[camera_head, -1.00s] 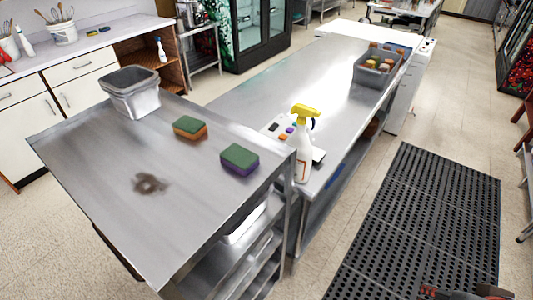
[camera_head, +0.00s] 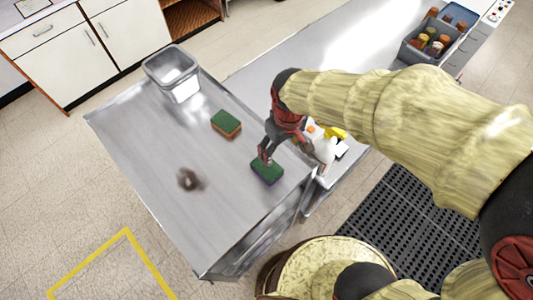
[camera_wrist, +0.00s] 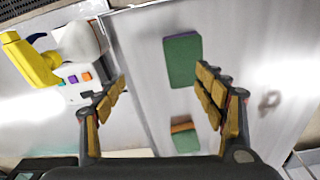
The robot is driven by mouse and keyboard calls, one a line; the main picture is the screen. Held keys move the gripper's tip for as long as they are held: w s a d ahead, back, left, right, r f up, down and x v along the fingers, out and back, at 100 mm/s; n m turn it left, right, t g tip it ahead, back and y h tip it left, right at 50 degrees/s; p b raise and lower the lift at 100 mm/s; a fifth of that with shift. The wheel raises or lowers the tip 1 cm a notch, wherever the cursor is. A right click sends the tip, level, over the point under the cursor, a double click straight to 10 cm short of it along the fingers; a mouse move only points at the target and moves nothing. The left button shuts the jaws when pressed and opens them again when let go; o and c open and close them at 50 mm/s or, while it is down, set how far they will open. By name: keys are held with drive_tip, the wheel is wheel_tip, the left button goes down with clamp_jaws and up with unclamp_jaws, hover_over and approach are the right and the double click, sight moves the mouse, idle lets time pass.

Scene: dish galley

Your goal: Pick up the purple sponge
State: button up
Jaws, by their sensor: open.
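The purple sponge (camera_head: 267,172) has a green top and lies flat on the steel table near its right edge. In the wrist view the purple sponge (camera_wrist: 182,61) shows its green face, with a thin purple edge at the top, beyond the fingertips and between their lines, nearer the right finger. My gripper (camera_head: 266,157) is over the sponge in the head view, fingers pointing down. In the wrist view my gripper (camera_wrist: 160,82) is open with nothing between its fingers. I cannot tell whether a fingertip touches the sponge.
An orange sponge (camera_head: 226,124) with a green top lies nearby on the steel table (camera_head: 150,150). A grey bin (camera_head: 172,73) stands at the table's far corner. A brown stain (camera_head: 190,179) marks the top. A yellow-topped spray bottle (camera_wrist: 80,46) stands close on the adjoining counter.

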sight(267, 169)
drive_tip(key=shift+n+g, duration=0.4)
drive_tip(key=shift+n, duration=0.4)
drive_tip(key=a+p, duration=0.2)
drive_tip(key=s+a+p, duration=0.1)
drive_tip(key=a+p, duration=0.1)
drive_tip(key=shift+s+r, duration=0.1)
drive_tip(key=shift+r, duration=0.05)
drive_tip(key=shift+s+f, duration=0.1)
drive_tip(key=shift+f, duration=0.1)
wheel_tip(267, 169, down, 8)
drive_tip(key=shift+a+r+p, duration=0.15)
drive_tip(key=shift+r+p, duration=0.05)
drive_tip(key=shift+p, duration=0.5)
drive_tip(key=shift+c, duration=0.5)
drive_tip(key=c, duration=0.7)
